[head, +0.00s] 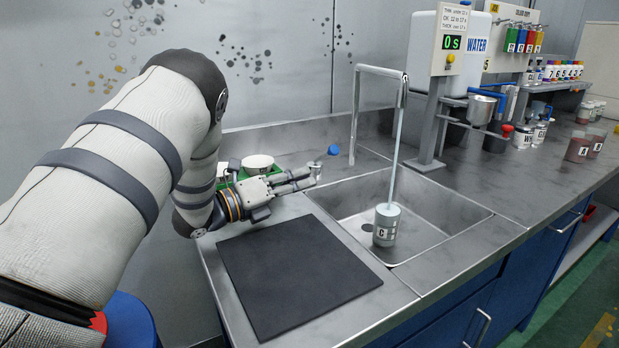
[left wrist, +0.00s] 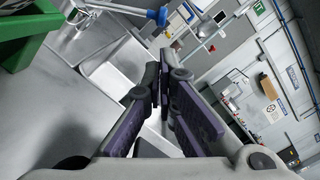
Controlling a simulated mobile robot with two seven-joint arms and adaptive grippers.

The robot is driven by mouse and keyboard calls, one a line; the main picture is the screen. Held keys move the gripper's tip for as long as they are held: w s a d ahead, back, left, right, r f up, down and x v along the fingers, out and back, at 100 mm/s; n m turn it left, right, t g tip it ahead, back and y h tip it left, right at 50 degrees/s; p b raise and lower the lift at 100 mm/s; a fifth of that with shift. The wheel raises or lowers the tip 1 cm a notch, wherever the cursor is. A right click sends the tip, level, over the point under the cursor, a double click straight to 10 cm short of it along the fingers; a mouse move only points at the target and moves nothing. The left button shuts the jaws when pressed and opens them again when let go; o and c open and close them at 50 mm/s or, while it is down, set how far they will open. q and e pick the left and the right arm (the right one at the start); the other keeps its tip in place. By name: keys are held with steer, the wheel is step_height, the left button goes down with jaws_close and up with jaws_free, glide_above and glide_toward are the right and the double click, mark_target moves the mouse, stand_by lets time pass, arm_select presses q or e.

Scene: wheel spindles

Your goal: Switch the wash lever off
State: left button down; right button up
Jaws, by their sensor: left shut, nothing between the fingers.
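The wash lever shows as a blue knob (head: 333,150) at the back of the counter, left of the tap (head: 356,110). In the left wrist view the blue knob (left wrist: 162,16) sits at the top on a short metal rod. A pale stream (head: 395,150) runs from the spout down to a grey cup marked C (head: 386,228), upright in the sink (head: 430,235). My left gripper (head: 316,172) is shut and empty, just in front of and a little left of the knob, apparently apart from it. Its fingers (left wrist: 166,85) also show in the wrist view. My right gripper is out of view.
A green tray (head: 224,184) with white-topped containers stands behind my left wrist. A dark mat (head: 290,275) lies left of the sink. Cups and bottles line the right counter.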

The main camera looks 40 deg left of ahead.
mark_target(324, 156)
arm_select(q)
steer(key=x, duration=0.7)
steer(key=shift+w+b, duration=0.35)
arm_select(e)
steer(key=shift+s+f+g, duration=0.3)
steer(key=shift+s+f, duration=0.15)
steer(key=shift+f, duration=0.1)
arm_select(q)
steer(key=shift+d, duration=0.1)
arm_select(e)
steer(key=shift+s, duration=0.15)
